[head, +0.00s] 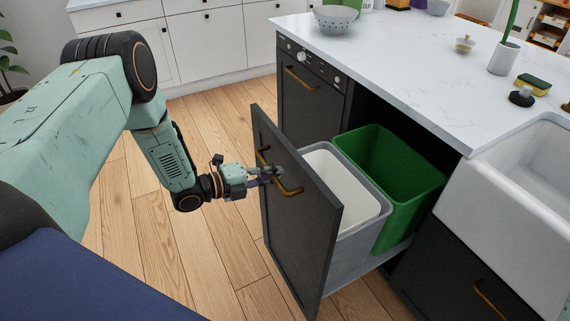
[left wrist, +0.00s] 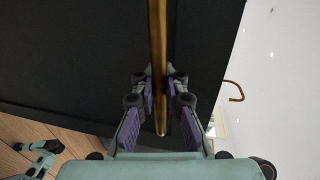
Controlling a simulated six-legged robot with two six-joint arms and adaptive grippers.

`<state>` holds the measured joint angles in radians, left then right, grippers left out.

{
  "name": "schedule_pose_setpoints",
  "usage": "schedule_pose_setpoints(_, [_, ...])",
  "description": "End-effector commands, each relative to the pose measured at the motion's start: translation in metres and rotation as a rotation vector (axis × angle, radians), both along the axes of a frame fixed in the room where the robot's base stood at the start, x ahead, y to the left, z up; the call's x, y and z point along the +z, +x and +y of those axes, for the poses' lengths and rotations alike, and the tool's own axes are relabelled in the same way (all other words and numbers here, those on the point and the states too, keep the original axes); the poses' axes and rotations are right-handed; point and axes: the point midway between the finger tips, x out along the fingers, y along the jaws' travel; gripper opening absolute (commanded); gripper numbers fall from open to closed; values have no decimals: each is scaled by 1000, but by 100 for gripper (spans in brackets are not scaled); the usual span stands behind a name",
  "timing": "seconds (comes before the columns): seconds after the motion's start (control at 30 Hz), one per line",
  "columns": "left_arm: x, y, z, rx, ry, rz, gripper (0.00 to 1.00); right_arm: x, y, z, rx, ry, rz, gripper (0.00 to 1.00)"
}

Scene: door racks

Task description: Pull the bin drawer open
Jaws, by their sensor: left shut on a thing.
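The bin drawer (head: 299,225) has a dark front panel and stands pulled out from the island cabinet. Inside it are a grey-rimmed bin with a white inside (head: 338,185) and a green bin (head: 397,170). The brass handle (head: 290,189) runs across the upper part of the drawer front. My left gripper (head: 273,174) is shut on this handle. In the left wrist view, the handle (left wrist: 157,50) passes between the two purple-padded fingers of the gripper (left wrist: 161,100).
A dishwasher-like panel (head: 312,85) is beside the drawer opening. A white sink (head: 515,190) is at the right. The marble countertop (head: 420,60) holds a colander (head: 336,19) and a sponge (head: 532,84). The wooden floor (head: 215,125) in front of the drawer is clear.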

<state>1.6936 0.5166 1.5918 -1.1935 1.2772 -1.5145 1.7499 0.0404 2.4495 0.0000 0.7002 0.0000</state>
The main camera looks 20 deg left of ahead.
Motion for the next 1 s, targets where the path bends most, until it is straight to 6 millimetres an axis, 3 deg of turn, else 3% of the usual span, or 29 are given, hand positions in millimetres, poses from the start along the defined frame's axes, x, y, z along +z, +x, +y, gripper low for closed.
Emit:
schedule_pose_setpoints(0.03, [8, -4, 12, 17, -4, -11, 0, 9, 0, 0, 0, 0, 0, 40])
schedule_pose_setpoints(0.2, [9, -34, 36, 17, -2, -11, 0, 28, 0, 0, 1, 0, 1, 40])
schedule_pose_setpoints(0.5, [8, -76, 67, 12, 0, -14, 0, 48, 0, 0, 0, 0, 0, 40])
schedule_pose_setpoints(0.7, [7, -89, 78, 11, 0, -15, 0, 54, 0, 0, 0, 0, 0, 40])
schedule_pose_setpoints(1.0, [6, -94, 81, 10, -1, -16, 0, 54, 0, 0, 0, 0, 0, 40])
